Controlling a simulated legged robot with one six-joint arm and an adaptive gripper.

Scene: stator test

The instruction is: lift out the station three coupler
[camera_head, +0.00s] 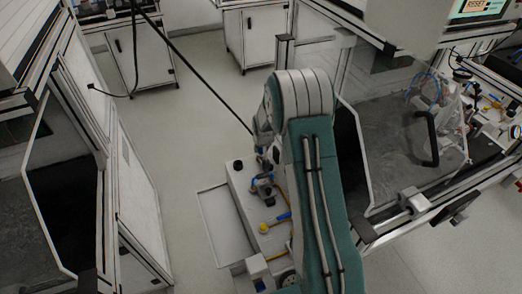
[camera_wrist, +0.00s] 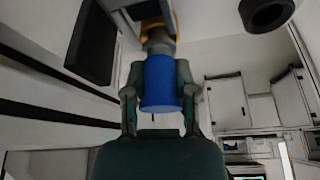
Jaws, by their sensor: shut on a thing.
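In the wrist view my gripper (camera_wrist: 160,78) has its two fingers closed on either side of a blue cylindrical piece (camera_wrist: 160,92). The piece lies along a grey metal fitting with a yellow ring (camera_wrist: 158,40), which meets its far end. I cannot tell whether they are joined, or whether the blue piece is the station three coupler. In the head view my green arm bends over a white bench unit (camera_head: 236,182) carrying several fittings. My gripper is small there and mostly hidden by the arm. A blue-and-grey fitting (camera_head: 263,186) stands on the unit just below it.
On the unit are a black knob (camera_head: 238,164), a blue lever (camera_head: 284,216) and a yellow handle (camera_head: 263,228). A framed cabinet (camera_head: 135,190) stands left, and a machine with a black handle (camera_head: 432,140) right. A dark cable (camera_head: 200,75) crosses above. Floor is open behind the unit.

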